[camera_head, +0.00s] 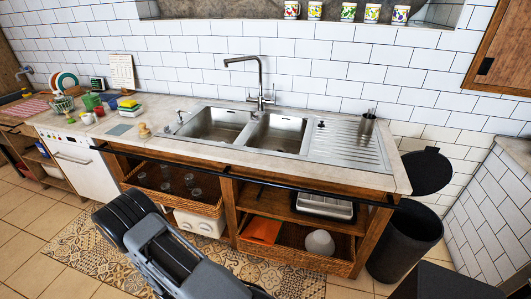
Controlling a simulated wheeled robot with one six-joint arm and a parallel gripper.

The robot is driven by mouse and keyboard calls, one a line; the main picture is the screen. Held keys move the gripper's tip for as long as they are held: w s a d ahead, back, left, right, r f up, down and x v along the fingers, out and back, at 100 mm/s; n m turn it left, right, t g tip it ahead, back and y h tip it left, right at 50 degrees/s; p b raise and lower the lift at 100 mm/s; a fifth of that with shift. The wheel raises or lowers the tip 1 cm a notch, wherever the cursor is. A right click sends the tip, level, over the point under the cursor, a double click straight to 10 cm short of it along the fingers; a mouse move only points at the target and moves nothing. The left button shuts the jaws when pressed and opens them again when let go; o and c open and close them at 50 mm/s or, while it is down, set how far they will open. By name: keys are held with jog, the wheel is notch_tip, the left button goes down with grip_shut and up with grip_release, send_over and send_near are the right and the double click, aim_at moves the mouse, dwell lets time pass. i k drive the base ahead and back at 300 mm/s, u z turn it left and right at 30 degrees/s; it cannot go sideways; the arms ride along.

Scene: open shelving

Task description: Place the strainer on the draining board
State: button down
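The draining board (347,146) is the ribbed steel part at the right of the double sink. A small metal cup-like holder (367,124) with thin items in it stands at its back right; the rest is mostly bare. I cannot make out a strainer for certain. A pale rounded, bowl-like thing (319,242) sits in the lower right basket under the counter, too small to identify. My dark arm shows at the lower left, in front of the counter. No gripper fingers can be made out, and nothing held shows.
The sink's two basins (216,125) look empty, with a tall tap (260,82) behind. A black rail (260,182) runs along the counter front. A black bin (404,240) with its lid up stands at the right. Sponges (130,106) and dishes crowd the left counter.

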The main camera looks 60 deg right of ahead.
aim_at(337, 150)
jog(key=z, duration=2)
